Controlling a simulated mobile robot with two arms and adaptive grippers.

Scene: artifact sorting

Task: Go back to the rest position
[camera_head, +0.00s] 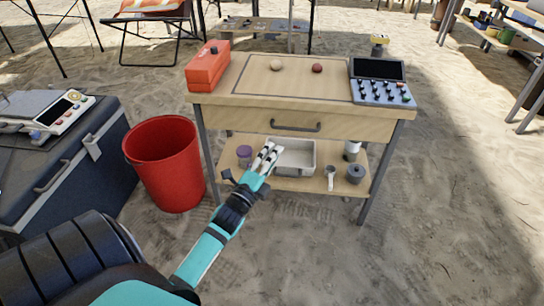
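My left gripper (268,156) is in front of the wooden workbench, in the middle of the view. Its arm comes in from the lower left. Its two light and dark fingers point up and away and lie close together, in front of the left end of a grey tray (298,157) on the lower shelf. I see nothing held between them, but cannot tell whether they are fully shut. My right gripper is not in view. On the bench top (300,88) lie a tan round object (276,65) and a dark red round object (317,68), apart from each other.
An orange-red box (208,66) and a control panel with a screen (380,82) stand on the bench. A red bucket (167,165) and a dark case (62,160) stand left. The lower shelf holds a purple-lidded jar (244,154) and small items. Sand at right is clear.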

